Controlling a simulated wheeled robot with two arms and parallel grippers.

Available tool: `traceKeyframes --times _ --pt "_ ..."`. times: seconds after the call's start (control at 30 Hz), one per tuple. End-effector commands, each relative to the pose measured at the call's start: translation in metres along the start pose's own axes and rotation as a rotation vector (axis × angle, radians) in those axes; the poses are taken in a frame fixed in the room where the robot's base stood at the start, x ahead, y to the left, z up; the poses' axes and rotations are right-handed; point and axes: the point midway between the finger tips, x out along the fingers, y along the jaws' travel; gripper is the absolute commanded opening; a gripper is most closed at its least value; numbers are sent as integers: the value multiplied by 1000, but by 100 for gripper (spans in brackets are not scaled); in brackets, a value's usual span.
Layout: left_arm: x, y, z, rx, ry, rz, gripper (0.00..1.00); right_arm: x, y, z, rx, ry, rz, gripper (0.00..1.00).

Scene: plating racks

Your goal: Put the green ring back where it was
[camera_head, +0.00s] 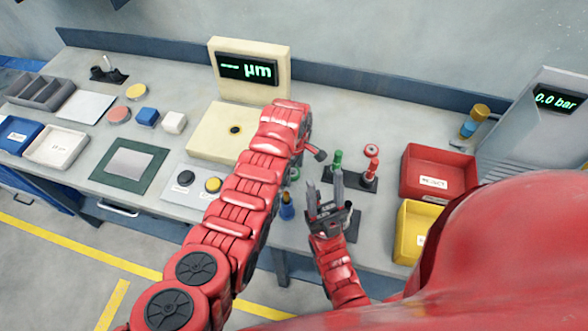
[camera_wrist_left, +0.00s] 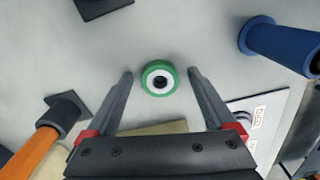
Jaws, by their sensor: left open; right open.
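The green ring (camera_wrist_left: 160,65) has a white inner part and a dark centre. It appears to lie flat on the grey bench in the left wrist view. My left gripper (camera_wrist_left: 160,80) is open, with one finger on each side of the ring in that view; I cannot tell the height gap. In the head view a bit of green (camera_head: 294,173), likely the ring, shows beside my left arm, which hides the left fingers. My right gripper (camera_head: 326,185) is open and empty over the bench, in front of the rack (camera_head: 352,178) with green and red upright pieces.
A blue-handled piece (camera_head: 287,208) stands near the front edge; the left wrist view shows a blue cylinder (camera_wrist_left: 275,40) and an orange-handled piece (camera_wrist_left: 45,130). A red bin (camera_head: 438,170) and yellow bin (camera_head: 412,230) stand at right. A button panel (camera_head: 197,188) lies left of my left arm.

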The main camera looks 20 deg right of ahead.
Motion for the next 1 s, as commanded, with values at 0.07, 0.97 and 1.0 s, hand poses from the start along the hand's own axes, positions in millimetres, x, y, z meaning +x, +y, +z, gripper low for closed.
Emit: traceKeyframes --times 0.07,0.97,1.0 --pt "-9 1 0 0 0 2 88 7 0 -1 0 0 0 50" --pt "-122 0 0 0 0 0 88 39 2 -7 0 0 0 50" --pt "-121 1 -1 1 1 4 88 39 2 -7 0 0 0 50"
